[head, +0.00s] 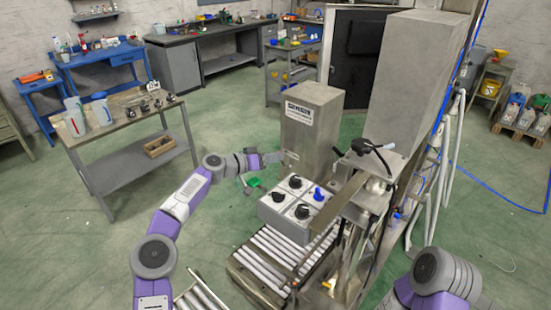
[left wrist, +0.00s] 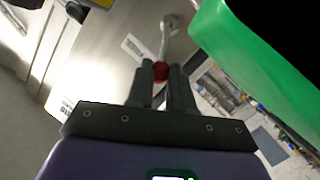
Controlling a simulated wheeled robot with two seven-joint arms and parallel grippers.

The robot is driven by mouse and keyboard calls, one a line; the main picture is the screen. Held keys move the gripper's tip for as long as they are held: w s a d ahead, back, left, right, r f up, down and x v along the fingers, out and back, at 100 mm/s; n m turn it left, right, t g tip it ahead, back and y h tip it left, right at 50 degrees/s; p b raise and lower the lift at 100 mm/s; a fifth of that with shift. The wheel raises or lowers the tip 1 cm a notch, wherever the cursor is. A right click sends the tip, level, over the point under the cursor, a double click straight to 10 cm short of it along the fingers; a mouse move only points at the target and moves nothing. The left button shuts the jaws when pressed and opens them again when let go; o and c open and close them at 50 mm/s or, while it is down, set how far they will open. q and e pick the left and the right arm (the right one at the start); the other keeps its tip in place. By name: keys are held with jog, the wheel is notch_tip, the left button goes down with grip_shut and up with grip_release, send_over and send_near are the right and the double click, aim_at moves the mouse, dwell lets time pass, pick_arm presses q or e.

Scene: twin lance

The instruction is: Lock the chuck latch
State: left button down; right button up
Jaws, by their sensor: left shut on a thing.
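The chuck latch shows in the left wrist view as a thin pale lever with a red ball knob (left wrist: 161,70), running up to a round pivot (left wrist: 171,24) on a grey metal surface. My left gripper (left wrist: 160,82) has its two dark fingers shut on the red knob. In the head view my left gripper (head: 274,157) reaches to the left side of a grey cabinet (head: 312,115); the knob cannot be made out there. My right arm shows at the lower right of the head view, but its gripper is out of frame.
A green object (left wrist: 245,55) is close to the camera, right of the fingers; green also shows below the left hand (head: 253,182). A grey control box (head: 265,208) with black and blue knobs stands before the cabinet, by a roller conveyor (head: 263,268). A workbench (head: 120,128) stands left.

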pick_arm(q)
jog(key=shift+w+a+f+n, duration=0.1)
jog(key=shift+a+n, duration=0.1)
jog(key=shift+n, duration=0.2)
dwell(0.3)
jog(key=c, duration=1.3)
grip_release()
jog(key=shift+a, duration=0.1)
jog(key=f+b+v, duration=0.1)
jog(key=v, duration=0.6)
jog(key=shift+a+r, duration=0.15)
jog(key=shift+r, duration=0.2)
